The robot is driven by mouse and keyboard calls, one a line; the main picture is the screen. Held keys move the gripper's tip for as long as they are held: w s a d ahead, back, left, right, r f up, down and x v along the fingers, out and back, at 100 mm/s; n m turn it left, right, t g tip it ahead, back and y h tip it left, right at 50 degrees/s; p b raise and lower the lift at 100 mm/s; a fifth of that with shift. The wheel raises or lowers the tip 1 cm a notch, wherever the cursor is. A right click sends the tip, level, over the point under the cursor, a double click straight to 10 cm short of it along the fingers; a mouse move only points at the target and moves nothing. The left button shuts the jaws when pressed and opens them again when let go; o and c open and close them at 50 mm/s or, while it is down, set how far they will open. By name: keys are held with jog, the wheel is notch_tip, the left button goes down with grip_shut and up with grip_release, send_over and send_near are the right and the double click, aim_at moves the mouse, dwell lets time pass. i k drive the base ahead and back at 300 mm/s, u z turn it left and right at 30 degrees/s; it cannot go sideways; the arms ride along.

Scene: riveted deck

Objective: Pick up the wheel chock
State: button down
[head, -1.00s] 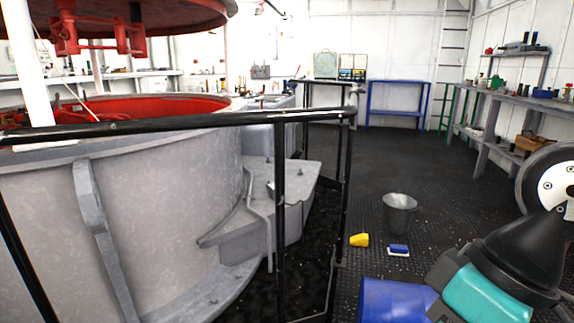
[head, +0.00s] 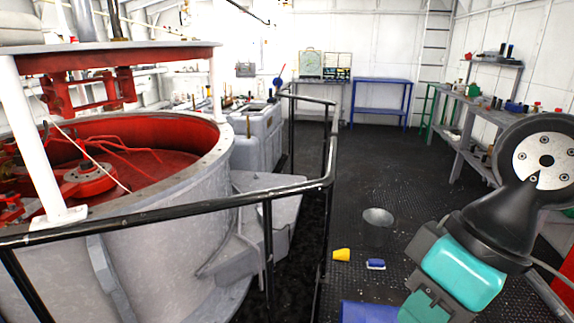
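A small yellow block (head: 341,255), which looks like the wheel chock, lies on the dark studded floor in the head view, below the middle of the picture. It is just right of the black railing and left of a small blue and white brush-like object (head: 376,264). Nothing holds the yellow block. My arm, with teal and black links, fills the lower right and is well apart from the block. My gripper itself is not in view.
A black railing (head: 180,211) guards the large grey tub with a red inside (head: 170,160) on the left. A blue surface (head: 368,313) shows at the bottom edge. The floor beyond the bucket is clear.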

aim_at(343, 254)
jog(key=z, duration=0.55)
jog(key=k, duration=1.3)
jog(key=z, duration=0.8)
jog(key=i, duration=1.4)
jog(key=z, duration=0.2)
jog(key=i, duration=2.45)
jog(key=u, duration=0.4)
jog(key=i, duration=1.75)
jog(key=u, duration=1.6)
jog(key=i, duration=1)
jog(key=u, duration=1.35)
jog(key=i, duration=0.45)
jog(key=u, duration=0.1)
